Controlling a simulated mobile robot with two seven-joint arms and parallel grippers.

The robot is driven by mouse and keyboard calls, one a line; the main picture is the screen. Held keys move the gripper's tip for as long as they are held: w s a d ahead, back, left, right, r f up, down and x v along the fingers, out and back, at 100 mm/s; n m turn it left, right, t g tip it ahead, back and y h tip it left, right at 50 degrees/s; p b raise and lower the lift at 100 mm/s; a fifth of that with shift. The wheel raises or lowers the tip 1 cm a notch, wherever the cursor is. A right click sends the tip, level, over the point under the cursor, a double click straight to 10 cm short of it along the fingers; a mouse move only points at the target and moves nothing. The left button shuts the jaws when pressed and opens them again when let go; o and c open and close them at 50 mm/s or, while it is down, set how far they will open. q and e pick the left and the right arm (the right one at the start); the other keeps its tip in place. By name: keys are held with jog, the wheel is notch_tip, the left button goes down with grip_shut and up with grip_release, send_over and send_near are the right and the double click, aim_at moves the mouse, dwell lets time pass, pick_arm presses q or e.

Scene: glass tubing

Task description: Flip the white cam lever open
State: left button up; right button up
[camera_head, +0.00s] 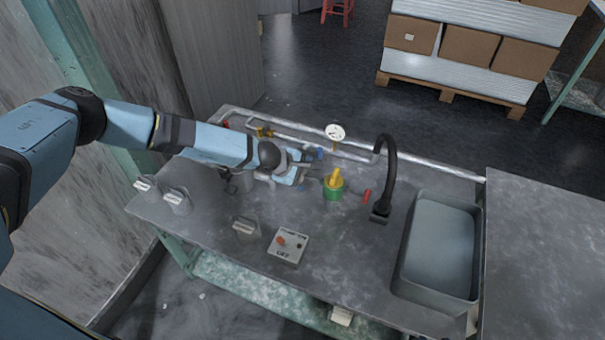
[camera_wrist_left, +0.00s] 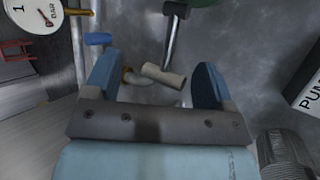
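The off-white lever (camera_wrist_left: 163,75) shows in the left wrist view as a short, pale cylinder-like piece lying between my fingers, joined to a curved pale fitting at its left end. My left gripper (camera_wrist_left: 156,82) is open, with one blue finger on each side of the lever. I cannot tell whether either finger touches it; a gap shows on the right side. In the head view my left gripper (camera_head: 308,165) hovers over the back of the bench, and the lever cannot be made out there. My right gripper is in neither view.
A green-and-yellow valve (camera_head: 334,186), red handle (camera_head: 367,195), black tap (camera_head: 389,170), sink (camera_head: 402,255) and switch box (camera_head: 288,246) stand around.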

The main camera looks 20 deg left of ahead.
pick_arm(q)
jog(key=shift+s, duration=0.1)
jog(key=shift+s+a+r, duration=0.1)
jog(key=shift+s+r, duration=0.05)
jog(key=v, duration=1.3)
jog(key=shift+p, duration=0.4)
jog(key=shift+a, duration=0.1)
